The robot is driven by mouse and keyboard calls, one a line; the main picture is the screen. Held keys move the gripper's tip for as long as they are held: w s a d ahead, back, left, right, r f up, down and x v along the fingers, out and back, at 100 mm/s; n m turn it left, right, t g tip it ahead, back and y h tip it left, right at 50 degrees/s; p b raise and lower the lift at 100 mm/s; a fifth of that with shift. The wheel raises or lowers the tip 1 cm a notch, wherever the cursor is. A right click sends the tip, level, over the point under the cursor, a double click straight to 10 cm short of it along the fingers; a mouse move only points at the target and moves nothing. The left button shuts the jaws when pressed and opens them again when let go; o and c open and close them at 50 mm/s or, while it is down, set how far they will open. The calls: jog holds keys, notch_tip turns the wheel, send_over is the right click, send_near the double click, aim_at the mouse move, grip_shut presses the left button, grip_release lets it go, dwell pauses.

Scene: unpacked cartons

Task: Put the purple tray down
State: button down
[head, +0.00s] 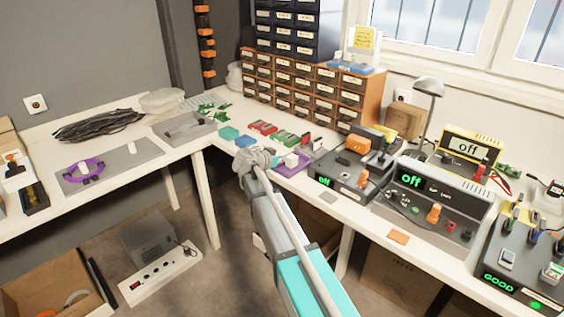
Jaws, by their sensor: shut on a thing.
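The purple tray (289,169) shows just past the right side of my gripper (262,156), at the bench's front edge near the corner. A small pale thing shows at the tray. My gripper is shut on the purple tray. My own gripper and arm hide the fingertips and part of the tray. I cannot tell whether the tray touches the bench top (345,210) or hangs a little above it.
Small blue, red and green parts (283,136) lie behind the tray. A black device (343,176) reading "off" stands close to its right. A drawer cabinet (305,88) stands behind. The left bench holds a grey mat (125,172) with a purple ring (84,172).

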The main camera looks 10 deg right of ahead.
jog(key=shift+f, duration=0.15)
jog(key=c, duration=0.8)
grip_release()
jog(key=p+v, duration=0.5)
jog(key=v, duration=0.9)
jog(key=shift+s+d+f, duration=0.1)
jog(key=shift+f, duration=0.1)
jog(key=s+d+f+n+g+y, duration=0.2)
jog(key=s+d+f+n+y, duration=0.1)
jog(key=s, duration=0.5)
jog(key=s+d+f+n+g+y, duration=0.3)
jog(key=s+f+n+y, duration=0.1)
jog(key=s, duration=0.5)
jog(key=s+d+f+n+g+y, duration=0.2)
jog(key=s+d+f+n+y, duration=0.1)
jog(key=s, duration=0.6)
jog(key=shift+d+f+n+g+y, duration=0.4)
jog(key=shift+d+f, duration=0.05)
jog(key=shift+f, duration=0.25)
